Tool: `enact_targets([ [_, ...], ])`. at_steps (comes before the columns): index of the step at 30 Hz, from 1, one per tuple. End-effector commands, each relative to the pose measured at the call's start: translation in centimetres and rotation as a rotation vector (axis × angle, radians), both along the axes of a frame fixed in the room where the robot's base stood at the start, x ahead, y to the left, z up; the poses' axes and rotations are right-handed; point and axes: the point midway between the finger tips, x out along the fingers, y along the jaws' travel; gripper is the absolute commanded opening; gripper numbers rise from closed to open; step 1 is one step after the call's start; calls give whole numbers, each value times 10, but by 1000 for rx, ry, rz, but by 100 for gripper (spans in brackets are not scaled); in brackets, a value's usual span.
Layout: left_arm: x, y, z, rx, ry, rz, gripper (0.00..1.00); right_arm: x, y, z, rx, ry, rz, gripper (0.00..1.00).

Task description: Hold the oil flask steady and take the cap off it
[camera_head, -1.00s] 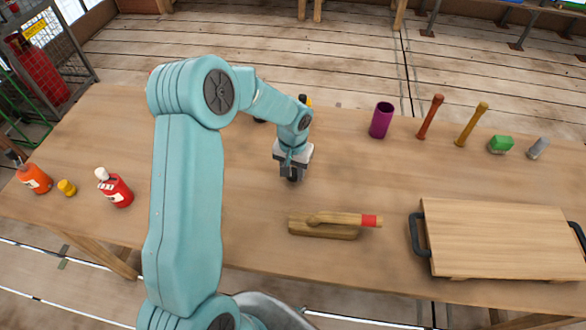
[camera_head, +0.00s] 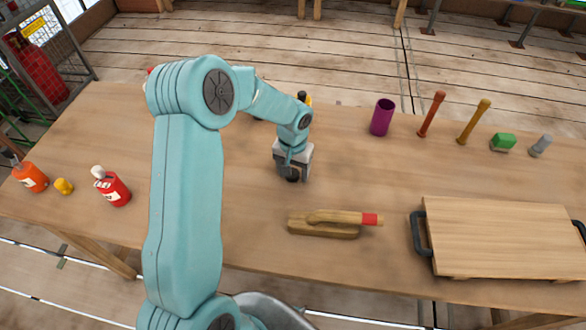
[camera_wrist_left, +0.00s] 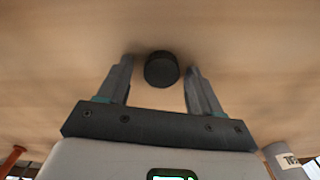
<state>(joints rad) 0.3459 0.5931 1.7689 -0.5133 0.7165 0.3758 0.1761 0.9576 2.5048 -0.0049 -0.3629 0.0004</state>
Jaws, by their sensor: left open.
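My left gripper (camera_head: 294,178) is open and points down low over the middle of the table. In the wrist view its two fingers (camera_wrist_left: 160,92) stand apart. A dark round piece that looks like a cap (camera_wrist_left: 161,69) is between and just beyond the fingertips, with a gap on either side. In the head view it shows as a small dark spot (camera_head: 293,179) under the gripper. I cannot tell which thing is the oil flask. A red bottle with a white top (camera_head: 113,188) and an orange bottle (camera_head: 31,177) stand at the left. My right gripper is not in view.
A small yellow piece (camera_head: 64,186) stands between the bottles. A wooden block with a red-tipped handle (camera_head: 325,229) lies in front of the gripper. A wooden board with black handles (camera_head: 500,235) fills the right front. A purple cup (camera_head: 382,118) stands behind. My left arm hides part of the table.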

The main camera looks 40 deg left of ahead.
Motion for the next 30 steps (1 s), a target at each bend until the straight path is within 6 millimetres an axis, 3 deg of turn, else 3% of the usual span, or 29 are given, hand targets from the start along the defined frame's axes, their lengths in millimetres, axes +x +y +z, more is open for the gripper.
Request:
enact_targets([
  [3, 0, 0, 18, 0, 0, 0, 65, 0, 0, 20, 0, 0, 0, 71],
  [6, 1, 1, 36, 4, -7, 1, 65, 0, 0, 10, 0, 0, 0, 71],
  [12, 1, 0, 86, 3, -5, 1, 65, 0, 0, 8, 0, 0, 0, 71],
  [18, 0, 0, 119, 2, -2, 1, 65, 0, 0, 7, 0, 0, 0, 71],
  [30, -1, 0, 135, 0, 0, 0, 65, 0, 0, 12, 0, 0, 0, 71],
])
